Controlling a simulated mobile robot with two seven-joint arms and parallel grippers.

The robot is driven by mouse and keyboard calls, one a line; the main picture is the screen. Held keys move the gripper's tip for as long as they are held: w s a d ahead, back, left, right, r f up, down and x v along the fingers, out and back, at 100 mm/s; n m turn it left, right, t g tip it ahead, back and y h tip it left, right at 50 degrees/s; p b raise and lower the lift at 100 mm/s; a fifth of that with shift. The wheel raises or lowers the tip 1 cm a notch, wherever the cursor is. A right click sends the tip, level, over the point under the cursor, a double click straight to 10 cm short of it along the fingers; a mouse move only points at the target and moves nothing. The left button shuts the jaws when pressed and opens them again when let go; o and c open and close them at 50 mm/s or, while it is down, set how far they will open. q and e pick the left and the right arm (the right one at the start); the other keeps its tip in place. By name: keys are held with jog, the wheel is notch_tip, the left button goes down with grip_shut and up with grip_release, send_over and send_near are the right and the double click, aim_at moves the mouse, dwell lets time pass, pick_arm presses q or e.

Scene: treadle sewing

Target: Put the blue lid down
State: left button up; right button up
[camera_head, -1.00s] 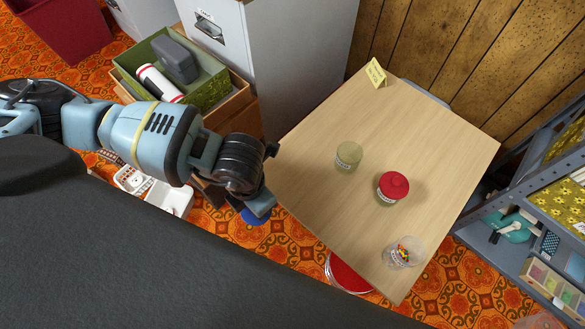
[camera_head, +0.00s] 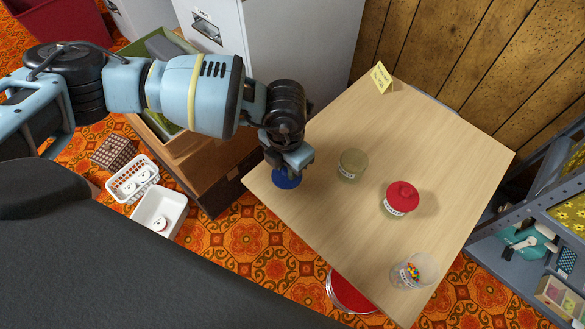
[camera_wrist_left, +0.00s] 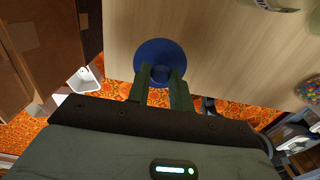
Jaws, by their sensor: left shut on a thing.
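The blue lid (camera_head: 286,181) shows under my left gripper (camera_head: 290,165), at the left corner of the wooden table (camera_head: 330,235). In the left wrist view the lid (camera_wrist_left: 160,52) is a round blue disc with a knob, and my left gripper (camera_wrist_left: 162,78) is shut on the knob. The lid is over the table's edge region; whether it touches the tabletop I cannot tell. An open jar (camera_head: 352,165) with a label stands to the right of the lid. My right gripper is not in view.
A jar with a red lid (camera_head: 401,198) and a clear jar of colourful pieces (camera_head: 414,271) stand on the table. A yellow card (camera_head: 382,77) stands at the back corner. White baskets (camera_head: 160,211) are on the floor at left. The table's front middle is clear.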

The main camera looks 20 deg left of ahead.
pick_arm(q)
jog(key=shift+w+d+f, duration=0.1)
jog(key=shift+w+d, duration=0.05)
jog(key=shift+w, duration=0.8)
jog(key=shift+f+b, duration=1.1)
jog(key=shift+f, duration=0.75)
jog(key=shift+r, duration=0.1)
jog(key=shift+s, duration=0.1)
jog(key=o, duration=0.9)
